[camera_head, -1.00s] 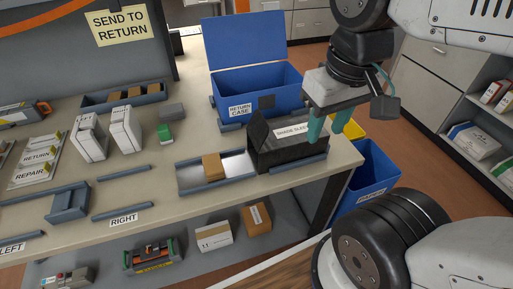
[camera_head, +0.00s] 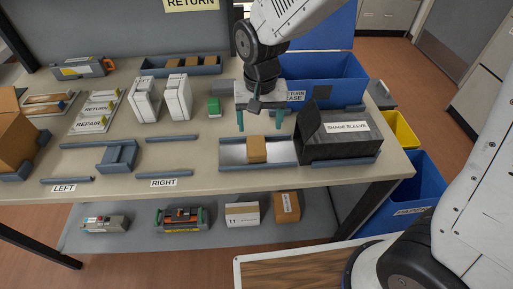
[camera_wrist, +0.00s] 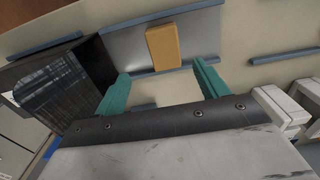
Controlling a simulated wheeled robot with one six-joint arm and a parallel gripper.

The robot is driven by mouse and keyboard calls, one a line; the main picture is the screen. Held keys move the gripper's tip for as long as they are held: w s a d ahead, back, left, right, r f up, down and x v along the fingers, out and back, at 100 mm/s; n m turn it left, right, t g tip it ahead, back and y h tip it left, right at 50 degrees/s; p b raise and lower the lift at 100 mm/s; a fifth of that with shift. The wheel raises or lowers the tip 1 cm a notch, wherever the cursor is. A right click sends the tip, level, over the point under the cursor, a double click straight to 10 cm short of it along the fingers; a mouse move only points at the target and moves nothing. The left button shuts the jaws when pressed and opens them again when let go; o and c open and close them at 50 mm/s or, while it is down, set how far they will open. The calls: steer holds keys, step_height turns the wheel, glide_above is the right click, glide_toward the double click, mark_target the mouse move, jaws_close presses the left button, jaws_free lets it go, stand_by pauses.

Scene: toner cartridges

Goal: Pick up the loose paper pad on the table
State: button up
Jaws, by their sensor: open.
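A small tan block (camera_head: 257,149), which looks like the paper pad, lies on a light tray (camera_head: 231,152) with grey-blue rails near the table's front. It also shows in the wrist view (camera_wrist: 163,46), just beyond my fingertips. My gripper (camera_head: 260,124) points down above and behind the tray. Its two teal fingers are apart with nothing between them, and they also show in the wrist view (camera_wrist: 161,82). In the wrist view the pad is apart from both fingers, toward the top of the picture.
The black shade sleeve box (camera_head: 347,138) stands close to the right of the tray. The blue return case (camera_head: 335,78) is behind it. A green item (camera_head: 214,105) and white cartridges (camera_head: 178,97) stand to the left. A rear tray (camera_head: 211,66) holds several brown blocks.

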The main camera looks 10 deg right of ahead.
mark_target(257, 144)
steer(key=f, duration=0.9)
steer(key=shift+a+f, duration=0.1)
steer(key=shift+a, duration=0.3)
steer(key=c, duration=1)
